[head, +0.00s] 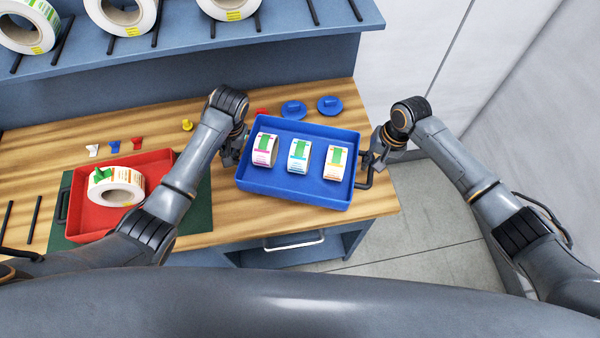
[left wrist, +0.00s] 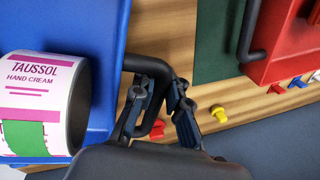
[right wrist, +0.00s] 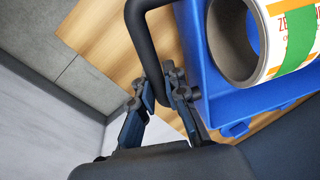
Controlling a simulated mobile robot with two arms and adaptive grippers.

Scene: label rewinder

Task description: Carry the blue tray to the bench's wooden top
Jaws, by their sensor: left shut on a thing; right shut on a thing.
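The blue tray (head: 290,190) is over the right end of the bench's wooden top (head: 225,228), holding three small label rolls in a row. I cannot tell whether its underside touches the wood. My left gripper (head: 232,152) is shut on the tray's left black handle, which shows between its fingers in the left wrist view (left wrist: 150,66). My right gripper (head: 374,164) is shut on the right black handle, seen also in the right wrist view (right wrist: 143,22). The fingertips are partly hidden in the head view.
A red tray (head: 85,212) with a large label roll (head: 118,180) stands left on a green mat (head: 203,208). Blue knobbed discs (head: 330,105) and small coloured pieces (head: 137,143) lie behind. A shelf (head: 190,32) with large rolls is at the back. Bare floor (head: 430,215) lies right.

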